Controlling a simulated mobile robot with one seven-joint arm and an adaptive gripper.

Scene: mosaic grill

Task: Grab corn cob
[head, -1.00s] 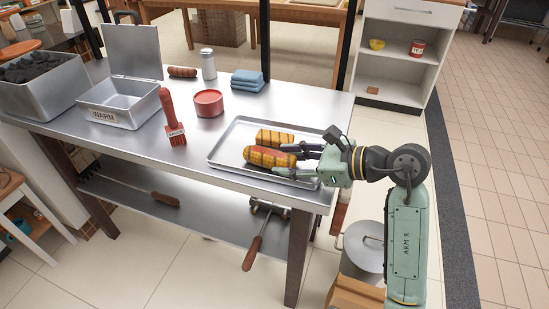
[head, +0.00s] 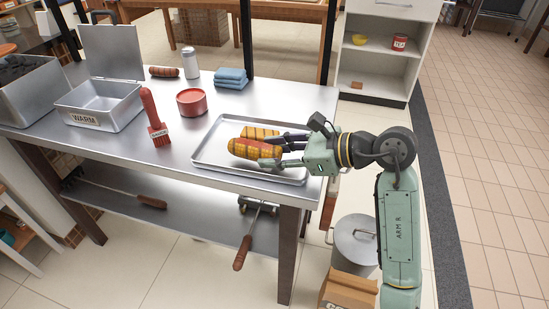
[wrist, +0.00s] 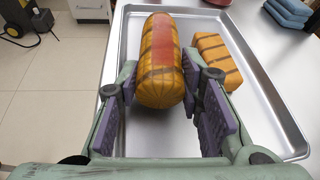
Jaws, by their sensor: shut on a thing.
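The corn cob (head: 243,147), a rounded yellow-orange piece with dark grill bands and a red stripe, lies along the metal tray (head: 207,161). In the wrist view the corn cob (wrist: 160,75) sits between the purple pads of my gripper (wrist: 166,110), its near end toward the palm. My gripper (head: 276,150) is shut on it from the right side in the head view; the fingers partly hide its right end. I cannot see clear space under the cob. A squarer orange grilled piece (wrist: 217,61) lies beside it, just right of the right finger.
The steel table (head: 160,178) also holds a red-handled brush (head: 154,117), a red tin (head: 192,102), a shaker (head: 190,63), blue cloths (head: 230,77), a sausage (head: 164,72) and a "WARM" box (head: 100,108). A lidded pot (head: 354,243) stands below my arm.

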